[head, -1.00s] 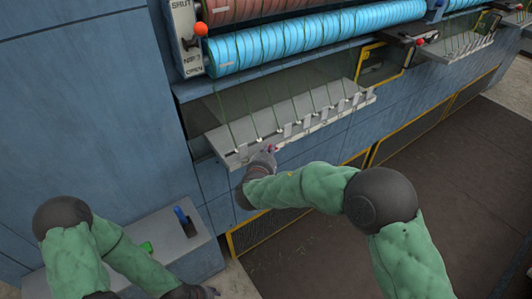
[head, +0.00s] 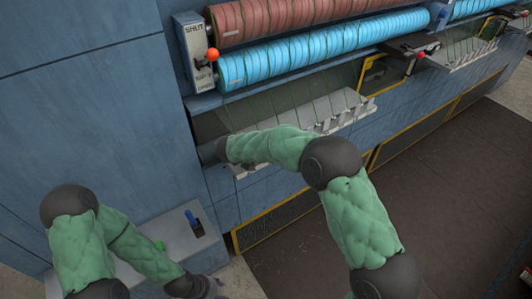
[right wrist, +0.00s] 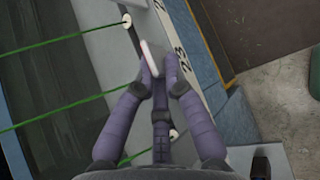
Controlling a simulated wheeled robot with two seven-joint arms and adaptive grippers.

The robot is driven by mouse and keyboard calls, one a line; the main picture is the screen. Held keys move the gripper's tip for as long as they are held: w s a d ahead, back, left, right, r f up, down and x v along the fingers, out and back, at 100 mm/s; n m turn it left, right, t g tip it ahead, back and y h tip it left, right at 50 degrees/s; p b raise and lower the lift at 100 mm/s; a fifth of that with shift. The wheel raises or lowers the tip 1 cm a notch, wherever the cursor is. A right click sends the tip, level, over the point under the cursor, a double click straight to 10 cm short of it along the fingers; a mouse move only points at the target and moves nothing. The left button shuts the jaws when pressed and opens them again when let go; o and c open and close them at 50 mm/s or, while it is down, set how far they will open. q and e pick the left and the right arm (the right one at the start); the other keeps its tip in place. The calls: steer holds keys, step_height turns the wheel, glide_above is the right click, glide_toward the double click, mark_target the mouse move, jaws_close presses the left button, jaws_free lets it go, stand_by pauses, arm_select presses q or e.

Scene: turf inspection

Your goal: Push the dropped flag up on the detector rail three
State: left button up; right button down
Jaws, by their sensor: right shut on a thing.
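The detector rail (head: 345,112) is a pale grey ledge below the blue roller, with several small tabs along its front edge and green yarns running down to it. Whether this flag is tilted or upright is unclear. My left gripper (head: 208,287) is low at the bottom edge, its fingers indistinct.
Blue (head: 330,45) and red (head: 300,16) yarn rollers lie above the rail. A lever with an orange knob (head: 213,54) stands at their left end.

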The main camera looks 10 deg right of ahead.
steer(key=shift+w+a+f+n+g+h, duration=0.1)
steer(key=shift+w+n+g+h, duration=0.2)
steer(key=shift+g, duration=0.4)
steer(key=shift+w+a+n+g+h, duration=0.1)
steer(key=shift+w+n+g, duration=0.2)
steer(key=shift+n+g, duration=0.3)
steer(key=c, duration=1.3)
jaws_free()
steer(key=shift+a, duration=0.1)
steer(key=shift+a+r, duration=0.2)
steer(key=shift+r, duration=0.15)
steer(key=a+f+v, duration=0.1)
steer(key=v, duration=1.1)
steer(key=shift+s+r, duration=0.25)
steer(key=shift+s, duration=0.05)
steer(key=shift+a, duration=0.15)
